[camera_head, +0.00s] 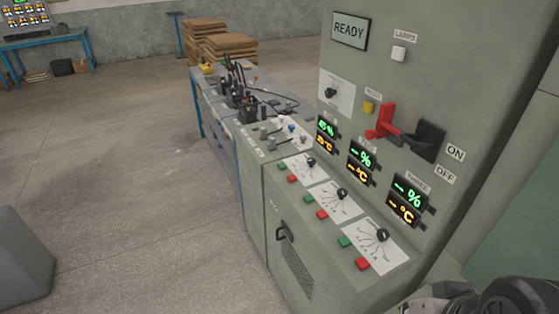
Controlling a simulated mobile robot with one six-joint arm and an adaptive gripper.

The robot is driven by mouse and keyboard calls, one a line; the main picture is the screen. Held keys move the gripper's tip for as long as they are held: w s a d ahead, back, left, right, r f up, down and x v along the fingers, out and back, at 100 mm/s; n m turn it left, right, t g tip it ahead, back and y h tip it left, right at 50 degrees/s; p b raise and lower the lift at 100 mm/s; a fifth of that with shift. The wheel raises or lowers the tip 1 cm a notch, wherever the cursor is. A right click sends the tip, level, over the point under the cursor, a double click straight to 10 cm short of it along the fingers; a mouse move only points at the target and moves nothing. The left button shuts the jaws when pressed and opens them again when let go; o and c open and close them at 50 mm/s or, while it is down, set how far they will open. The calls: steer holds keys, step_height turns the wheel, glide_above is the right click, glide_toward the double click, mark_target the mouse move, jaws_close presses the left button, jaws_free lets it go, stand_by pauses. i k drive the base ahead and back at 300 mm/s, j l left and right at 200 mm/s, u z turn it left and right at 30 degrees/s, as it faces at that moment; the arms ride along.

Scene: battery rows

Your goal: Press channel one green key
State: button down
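The channel one green key (283,166) is a small green block on the sloped desk of the grey-green cabinet. It is the farthest of three green keys, beside its red key (293,178) and a black knob (311,162) on a white dial plate. The channel one display (326,134) above it is lit with about 45% in green and an orange temperature below. Part of my arm shows at the bottom right corner, well apart from the key. My gripper's fingers do not show.
Channel two's green key (308,199) and channel three's green key (344,241) sit nearer, with dark-knobbed dials. A red lever (383,122) juts from the upright panel near ON/OFF labels. A READY screen (350,31) is above. Open floor lies left; a grey box (22,258) stands there.

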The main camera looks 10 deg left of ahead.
mark_target(282, 166)
steer(key=i+j, duration=0.3)
steer(key=j, duration=0.15)
steer(key=i+j, duration=0.3)
steer(key=j, duration=0.2)
steer(key=i+j, duration=0.3)
steer(key=j, duration=0.15)
steer(key=i+j, duration=0.3)
steer(key=j, duration=0.2)
steer(key=i+j, duration=0.3)
steer(key=j, duration=0.15)
